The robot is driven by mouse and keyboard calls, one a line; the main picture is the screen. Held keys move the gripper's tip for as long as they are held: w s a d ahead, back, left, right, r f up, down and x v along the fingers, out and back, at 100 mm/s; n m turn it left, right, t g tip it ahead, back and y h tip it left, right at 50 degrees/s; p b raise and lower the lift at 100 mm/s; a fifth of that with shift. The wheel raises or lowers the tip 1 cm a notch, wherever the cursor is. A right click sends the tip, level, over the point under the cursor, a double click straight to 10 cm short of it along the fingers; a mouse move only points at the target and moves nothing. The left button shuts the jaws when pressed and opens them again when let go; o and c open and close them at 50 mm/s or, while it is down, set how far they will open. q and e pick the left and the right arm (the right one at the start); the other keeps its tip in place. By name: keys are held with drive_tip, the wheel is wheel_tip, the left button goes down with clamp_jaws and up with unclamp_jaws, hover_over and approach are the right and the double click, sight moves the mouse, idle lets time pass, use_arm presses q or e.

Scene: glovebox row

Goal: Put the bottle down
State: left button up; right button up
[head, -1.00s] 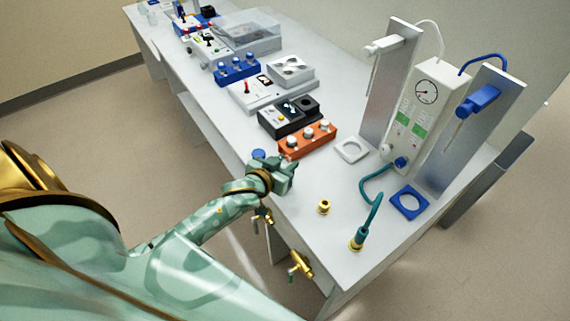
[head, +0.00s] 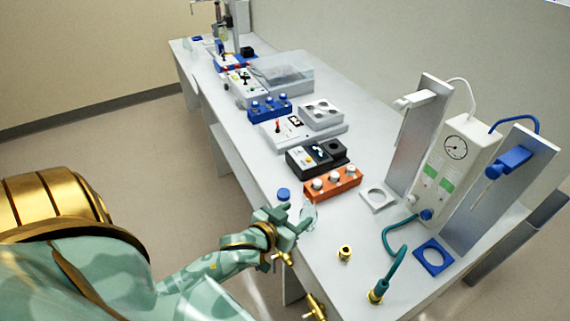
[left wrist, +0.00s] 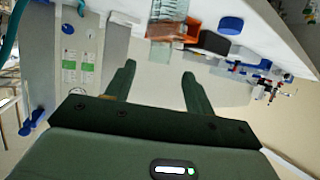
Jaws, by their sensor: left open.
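A clear glass bottle (head: 309,216) stands on the white bench near its front edge, just beyond my left fingertips. It also shows as a clear shape at the top of the left wrist view (left wrist: 166,38). My left gripper (head: 298,217) is open. In the left wrist view its two fingers (left wrist: 159,72) are spread with nothing between them, and the bottle is apart from them. A blue cap (head: 283,194) lies on the bench just left of the bottle. My right gripper is in neither view.
An orange rack with white-topped knobs (head: 332,184) and a black device (head: 316,157) stand behind the bottle. A white ring holder (head: 378,199), a brass fitting (head: 345,253) and a teal hose (head: 390,262) are to the right. Brass taps (head: 316,307) stick out at the front edge.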

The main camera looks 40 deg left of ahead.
use_arm(q)
drive_tip(key=v, duration=0.5)
drive_tip(key=s+f+m+g, duration=0.1)
drive_tip(key=s+f+g, duration=0.3)
drive_tip(key=f, duration=0.8)
drive_tip(key=s+f+g, duration=0.2)
drive_tip(key=s+f, duration=0.3)
drive_tip(key=f, duration=0.7)
drive_tip(key=s+d+f+m+g, duration=0.1)
drive_tip(key=s+f+g, duration=0.2)
drive_tip(key=s+f, duration=0.4)
drive_tip(key=s+d+f+m+g, duration=0.1)
drive_tip(key=s+f, duration=0.6)
drive_tip(key=s, duration=0.9)
drive_tip(key=shift+s+d+f+m+g, duration=0.2)
drive_tip(key=shift+d+f+m+g, duration=0.2)
drive_tip(key=shift+d+g, duration=0.55)
drive_tip(key=shift+s+a+g, duration=0.1)
drive_tip(key=shift+a+g, duration=0.15)
